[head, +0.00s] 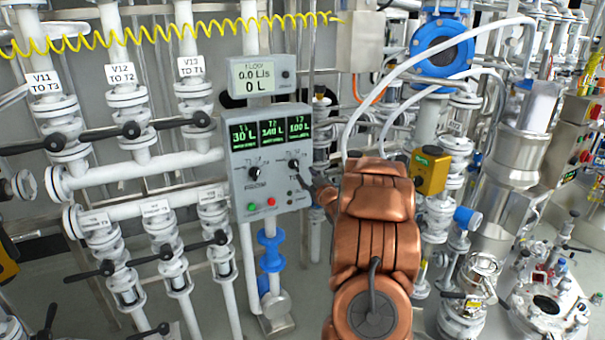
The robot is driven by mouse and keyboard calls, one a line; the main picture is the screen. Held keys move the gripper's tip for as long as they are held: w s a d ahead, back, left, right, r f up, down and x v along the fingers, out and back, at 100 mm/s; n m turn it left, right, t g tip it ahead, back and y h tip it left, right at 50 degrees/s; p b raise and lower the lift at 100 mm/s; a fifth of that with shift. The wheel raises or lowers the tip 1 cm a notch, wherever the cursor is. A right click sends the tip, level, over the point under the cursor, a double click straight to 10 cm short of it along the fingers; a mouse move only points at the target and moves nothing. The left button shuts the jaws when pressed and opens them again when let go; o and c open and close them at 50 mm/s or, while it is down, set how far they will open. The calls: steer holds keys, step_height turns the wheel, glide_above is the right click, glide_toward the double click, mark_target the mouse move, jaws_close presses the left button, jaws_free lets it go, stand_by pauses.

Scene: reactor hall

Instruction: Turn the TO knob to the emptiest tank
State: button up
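A grey control panel (238,192) stands left of centre on a white post. Its three green-on-black displays appear to read 30 L on the left display (243,136), 140 L on the middle display (273,131) and 100 L on the right display (300,128). Below them are two black knobs, the left one (254,171) marked FROM and the right TO knob (294,164). The small marks around the knobs are too blurred to read. My gripper (311,186), dark and partly hidden behind my copper arm, is close to the right of the TO knob; contact is unclear.
A flow meter (257,74) reading 0.0 L/s and 0 L hangs above the panel. A green button (253,207) and red button (271,203) sit below the knobs. Valved pipes (135,131) fill the left; vessels and hoses crowd the right.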

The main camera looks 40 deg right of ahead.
steer(key=shift+v, duration=1.8)
steer(key=shift+f, duration=0.1)
steer(key=a+g, duration=0.5)
steer(key=a, duration=0.6)
steer(key=s+a+f+m+g+y, duration=0.2)
steer(key=s+a+g, duration=0.45)
steer(key=a, duration=0.75)
steer(key=s+a+n+g+y, duration=0.1)
steer(key=s+a+g+y, duration=0.1)
steer(key=s+a, duration=0.9)
steer(key=s+a+g+y, duration=0.1)
steer(key=s+a+g, duration=0.4)
steer(key=s+a, duration=0.7)
steer(key=s, duration=0.8)
steer(key=shift+s+n+y, duration=0.2)
steer(key=shift+n+y, duration=0.2)
steer(key=shift+d, duration=0.1)
